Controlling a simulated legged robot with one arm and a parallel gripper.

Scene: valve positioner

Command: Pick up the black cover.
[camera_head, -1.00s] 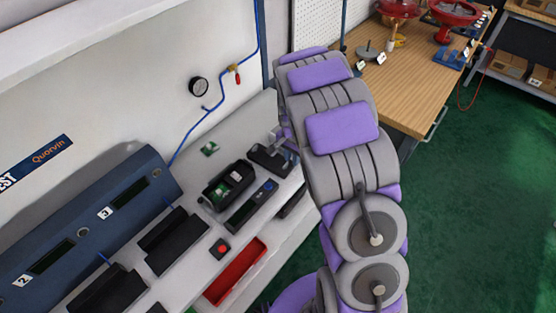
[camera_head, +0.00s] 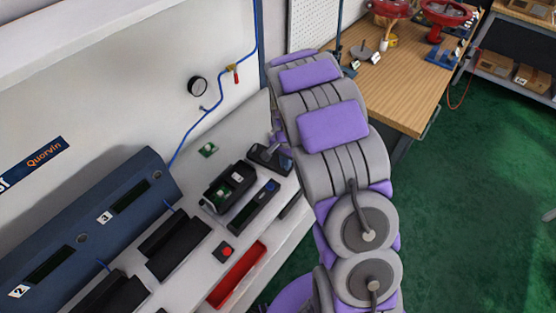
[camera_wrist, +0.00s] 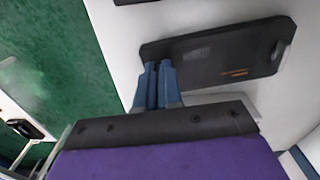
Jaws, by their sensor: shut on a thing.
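The black cover (camera_wrist: 215,52) is a flat dark plate with rounded corners, a small orange mark and a notch at its right end in the wrist view. My gripper (camera_wrist: 158,68) has its blue fingers close together at the cover's near left edge and is shut on it. In the head view the cover (camera_head: 270,157) is at the far right of the white bench, beside an open black housing with a green board (camera_head: 229,187). My gripper (camera_head: 279,138) is mostly hidden behind my arm there. I cannot tell whether the cover is clear of the bench.
A long black module (camera_head: 253,206), a red-button box (camera_head: 224,251), a red tray (camera_head: 238,274) and black bins (camera_head: 178,247) are on the bench. A blue panel (camera_head: 90,225) lines its back. A wooden table (camera_head: 405,90) with red valves stands at the upper right.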

